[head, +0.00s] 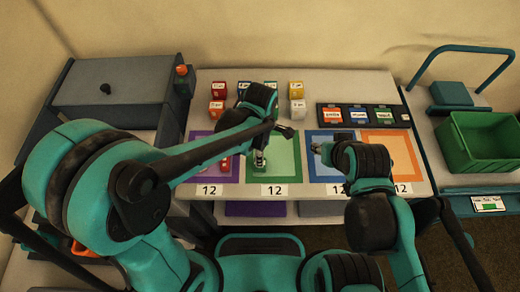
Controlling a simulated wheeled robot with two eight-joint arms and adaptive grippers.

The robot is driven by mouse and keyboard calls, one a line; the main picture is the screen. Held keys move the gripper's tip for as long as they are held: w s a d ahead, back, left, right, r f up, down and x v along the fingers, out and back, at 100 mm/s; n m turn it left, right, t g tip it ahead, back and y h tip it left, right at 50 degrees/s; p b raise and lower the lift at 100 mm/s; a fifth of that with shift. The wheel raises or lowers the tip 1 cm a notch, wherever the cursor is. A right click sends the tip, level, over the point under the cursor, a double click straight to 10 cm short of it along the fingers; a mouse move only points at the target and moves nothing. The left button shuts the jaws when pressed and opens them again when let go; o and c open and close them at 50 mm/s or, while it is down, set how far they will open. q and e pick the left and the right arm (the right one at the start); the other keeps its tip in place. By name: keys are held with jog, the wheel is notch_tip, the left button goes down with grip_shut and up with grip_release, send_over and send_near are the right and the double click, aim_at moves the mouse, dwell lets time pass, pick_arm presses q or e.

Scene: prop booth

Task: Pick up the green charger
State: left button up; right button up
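A small green and white upright item (260,158) stands on the green mat (288,170); it may be the green charger, but it is too small to be sure. My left arm reaches over the table, and its gripper (286,130) is above the back part of the green mat, to the upper right of that item. My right gripper (317,148) is over the left edge of the blue mat (322,172). Both grippers are too small and dark to show whether they are open. A dark case (362,127) at the back right has orange, blue and green labelled slots.
Purple (198,148) and orange (388,150) mats flank the others, with "12" cards in front. Red, yellow, orange and white small boxes (297,107) stand behind. A red item (225,163) lies on the purple mat. A green crate (482,145) is at right, a grey cabinet (125,82) left.

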pick_arm(q)
jog(key=f, duration=0.2)
jog(key=b, duration=0.1)
jog(key=shift+s+f, duration=0.25)
jog(key=shift+f, duration=0.15)
notch_tip(320, 180, down, 5)
jog(key=b, duration=0.2)
jog(key=shift+w+b, duration=0.1)
jog(key=shift+b, duration=0.2)
jog(key=shift+r, duration=0.15)
jog(key=c, duration=1.3)
